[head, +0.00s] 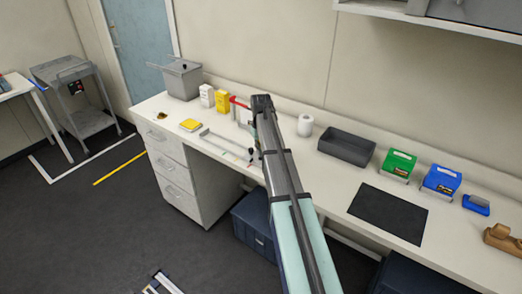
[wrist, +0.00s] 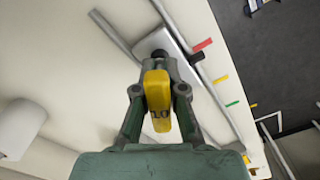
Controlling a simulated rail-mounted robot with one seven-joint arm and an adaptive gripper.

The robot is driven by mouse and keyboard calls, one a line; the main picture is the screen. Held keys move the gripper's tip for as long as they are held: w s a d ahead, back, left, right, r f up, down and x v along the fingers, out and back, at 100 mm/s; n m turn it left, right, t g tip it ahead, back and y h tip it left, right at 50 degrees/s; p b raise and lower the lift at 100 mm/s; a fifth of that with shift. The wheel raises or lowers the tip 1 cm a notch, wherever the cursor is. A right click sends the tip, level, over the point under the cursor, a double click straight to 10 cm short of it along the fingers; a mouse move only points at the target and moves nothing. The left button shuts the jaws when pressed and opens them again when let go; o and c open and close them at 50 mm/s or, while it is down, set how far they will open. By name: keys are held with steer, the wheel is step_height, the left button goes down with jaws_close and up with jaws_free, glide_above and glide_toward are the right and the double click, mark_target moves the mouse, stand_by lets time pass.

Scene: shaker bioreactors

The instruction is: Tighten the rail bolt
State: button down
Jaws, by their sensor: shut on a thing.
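My gripper (wrist: 159,90) is shut on a yellow tool handle (wrist: 157,100) marked with what looks like "10". Beyond the handle, a dark round part (wrist: 159,54) shows against a silver metal plate (wrist: 177,40). I cannot tell whether it is the tool's tip or the bolt head, or whether the two touch. The grey metal rail (head: 222,143) lies on the white bench in the head view. My arm reaches over the bench beside it and hides most of the gripper and the held tool there.
A red-handled item (head: 239,102), yellow box (head: 222,101), white box (head: 207,95) and grey bin (head: 182,80) stand behind the rail. A white roll (head: 305,125) and dark tray (head: 346,147) are to the right.

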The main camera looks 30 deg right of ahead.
steer(key=c, duration=1.2)
jaws_free()
steer(key=shift+a+f, duration=0.1)
steer(key=shift+a, duration=0.05)
